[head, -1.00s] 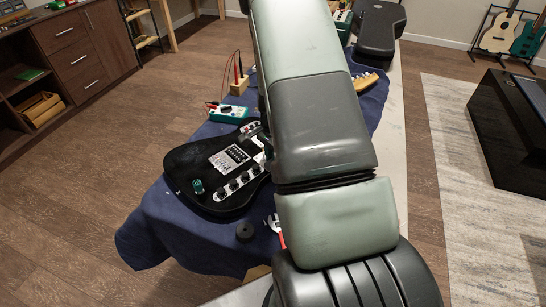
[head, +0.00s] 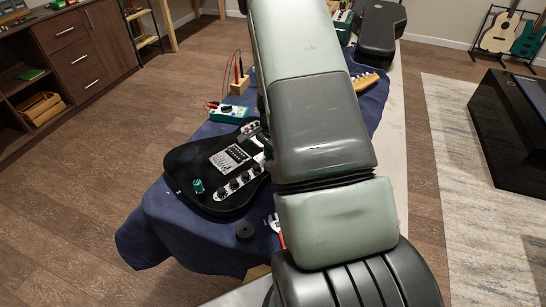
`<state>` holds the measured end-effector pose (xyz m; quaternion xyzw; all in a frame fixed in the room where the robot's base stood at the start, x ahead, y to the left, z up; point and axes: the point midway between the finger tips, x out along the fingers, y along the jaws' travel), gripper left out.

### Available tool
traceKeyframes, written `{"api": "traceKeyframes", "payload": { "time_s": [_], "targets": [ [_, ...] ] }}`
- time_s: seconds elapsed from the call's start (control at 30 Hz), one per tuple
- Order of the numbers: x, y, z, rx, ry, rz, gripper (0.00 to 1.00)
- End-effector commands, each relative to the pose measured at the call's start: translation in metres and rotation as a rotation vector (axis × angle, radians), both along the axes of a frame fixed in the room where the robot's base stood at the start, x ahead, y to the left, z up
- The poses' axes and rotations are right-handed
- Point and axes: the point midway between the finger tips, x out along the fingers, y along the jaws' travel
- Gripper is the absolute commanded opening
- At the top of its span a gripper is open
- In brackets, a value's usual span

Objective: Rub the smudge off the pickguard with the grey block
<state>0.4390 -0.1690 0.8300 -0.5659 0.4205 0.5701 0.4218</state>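The black guitar body (head: 190,160) lies on a dark blue cloth. Its bridge (head: 229,158) and the metal control plate with knobs (head: 238,182) show. My arm covers the right part of the guitar, including most of the pickguard area, and I cannot make out a smudge. My gripper is hidden behind my own arm, so its fingers and anything in them do not show. I cannot pick out the grey block with certainty.
A small green-capped item (head: 198,187) stands on the guitar body. A dark round piece (head: 245,231) and a wrench (head: 273,222) lie on the cloth (head: 165,225) in front. A teal meter (head: 228,113) and a wooden block with probes (head: 239,86) stand behind.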

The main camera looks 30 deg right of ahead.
Motion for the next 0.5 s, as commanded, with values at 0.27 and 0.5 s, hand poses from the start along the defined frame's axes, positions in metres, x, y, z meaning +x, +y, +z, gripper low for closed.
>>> {"api": "traceKeyframes", "payload": {
  "time_s": [0.27,0.5],
  "targets": [
    [0.0,-0.002,0.003,-0.003,-0.001,-0.001,0.0],
    [0.001,-0.002,0.028,-0.005,-0.005,-0.002,0.0]
  ]
}}
